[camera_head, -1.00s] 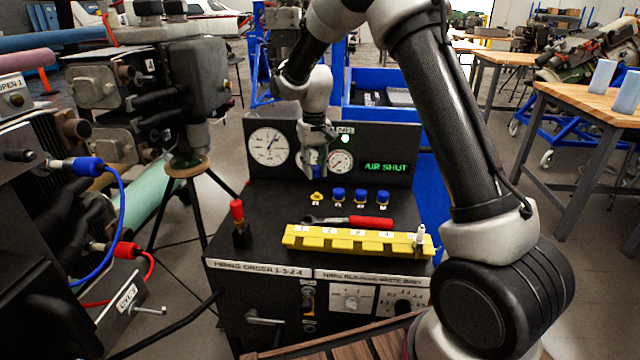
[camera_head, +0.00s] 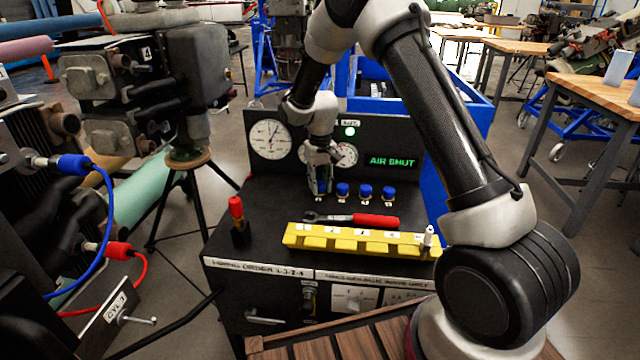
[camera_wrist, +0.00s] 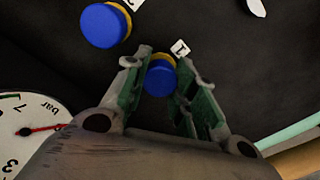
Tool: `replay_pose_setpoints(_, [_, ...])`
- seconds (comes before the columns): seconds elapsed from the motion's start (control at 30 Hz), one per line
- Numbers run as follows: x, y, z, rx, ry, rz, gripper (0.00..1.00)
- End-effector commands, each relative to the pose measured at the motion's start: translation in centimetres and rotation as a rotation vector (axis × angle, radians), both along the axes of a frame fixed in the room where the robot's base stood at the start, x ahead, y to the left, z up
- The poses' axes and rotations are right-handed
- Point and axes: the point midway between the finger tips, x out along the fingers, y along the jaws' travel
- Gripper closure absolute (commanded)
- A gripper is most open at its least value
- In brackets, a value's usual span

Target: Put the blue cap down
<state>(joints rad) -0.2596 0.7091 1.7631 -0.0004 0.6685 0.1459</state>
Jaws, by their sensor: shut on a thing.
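My gripper (camera_head: 320,186) is down at the left end of the row of caps on the black bench (camera_head: 270,215). In the wrist view my gripper (camera_wrist: 165,95) is shut on a blue cap (camera_wrist: 160,80). A yellow ring (camera_wrist: 161,57) shows at the cap's far edge, beside the label 1 (camera_wrist: 180,47). I cannot tell whether the cap touches the ring. Another blue cap (camera_wrist: 104,26) on a yellow ring is at upper left in the wrist view. In the head view three blue caps (camera_head: 365,192) stand right of my gripper.
A panel with gauges (camera_head: 270,139) and an "AIR SHUT" display (camera_head: 392,161) stands behind. In front lie a red-handled wrench (camera_head: 375,220) and a yellow numbered rack (camera_head: 360,240). A red-topped item (camera_head: 237,210) stands at the left.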

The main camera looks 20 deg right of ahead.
Motion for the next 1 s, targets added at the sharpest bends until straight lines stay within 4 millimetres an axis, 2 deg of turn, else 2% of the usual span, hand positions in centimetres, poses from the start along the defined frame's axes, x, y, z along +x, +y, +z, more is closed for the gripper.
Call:
replay_pose_setpoints(0.7, [-0.3,0.0,-1.7,-0.001,0.008,-0.001,1.00])
replay_pose_setpoints(0.73, [-0.3,0.0,-1.7,-0.001,0.008,-0.001,0.68])
replay_pose_setpoints(0.8, [-0.4,0.0,-1.7,-0.001,0.009,-0.001,0.55])
replay_pose_setpoints(0.83, [-0.4,0.0,-1.7,-0.001,0.009,-0.001,0.52])
replay_pose_setpoints(1.0, [-0.4,0.0,-1.6,-0.001,0.009,-0.001,0.52])
